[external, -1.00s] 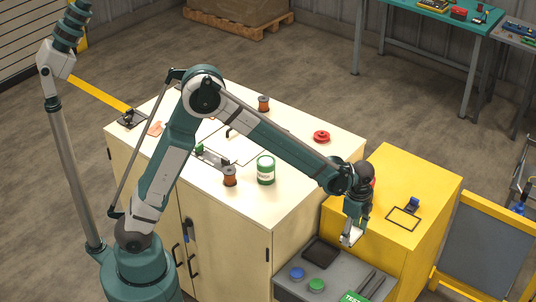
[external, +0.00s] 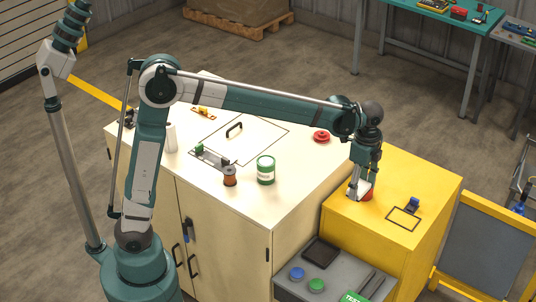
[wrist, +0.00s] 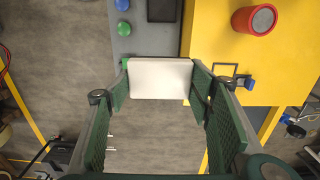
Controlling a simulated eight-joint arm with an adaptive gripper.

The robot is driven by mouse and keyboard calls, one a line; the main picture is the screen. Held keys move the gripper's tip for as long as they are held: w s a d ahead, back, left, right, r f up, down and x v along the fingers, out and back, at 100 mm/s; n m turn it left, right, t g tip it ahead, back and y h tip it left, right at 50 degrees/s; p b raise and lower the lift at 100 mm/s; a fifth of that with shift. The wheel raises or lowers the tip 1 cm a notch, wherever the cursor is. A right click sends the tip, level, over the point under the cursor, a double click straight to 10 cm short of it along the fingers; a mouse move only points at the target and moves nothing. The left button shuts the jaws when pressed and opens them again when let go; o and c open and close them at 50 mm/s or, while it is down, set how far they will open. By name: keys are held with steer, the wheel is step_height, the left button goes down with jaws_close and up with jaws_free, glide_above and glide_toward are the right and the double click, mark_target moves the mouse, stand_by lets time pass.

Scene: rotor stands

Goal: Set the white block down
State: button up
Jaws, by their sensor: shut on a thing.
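The white block (external: 361,187) is held between the fingers of my gripper (external: 358,194). In the wrist view the white block (wrist: 160,78) is a flat, pale rectangle with a green finger on each side. My gripper (wrist: 161,88) is shut on it. The block appears raised, with the grey bench and the yellow cabinet's edge beyond it. A black square outline (external: 403,218) is marked on the yellow cabinet top, and it also shows in the wrist view (wrist: 224,65).
The yellow cabinet (external: 430,185) carries a red can (wrist: 255,19) and a blue clamp-like item (external: 413,204). The grey bench (external: 330,270) has blue and green buttons. The cream cabinet (external: 310,165) holds a green can (external: 265,170) and a red ring (external: 321,136).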

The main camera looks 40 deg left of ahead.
steer(key=shift+w+a+r+p, duration=0.2)
steer(key=shift+r, duration=0.35)
steer(key=shift+w+a+r+p, duration=0.15)
steer(key=shift+w+a+r, duration=0.05)
steer(key=shift+r, duration=0.3)
steer(key=w+a+p, duration=0.6)
steer(key=a, duration=0.7)
steer(key=w+a+p, duration=0.5)
steer(key=a+p, duration=0.1)
steer(key=a, duration=0.6)
steer(key=w+a+p, duration=0.6)
steer(key=a+p, duration=0.1)
steer(key=a, duration=0.6)
steer(key=shift+a+f, duration=0.15)
steer(key=shift+f, duration=2.5)
steer(key=shift+f, duration=0.1)
steer(key=shift+f, duration=2.85)
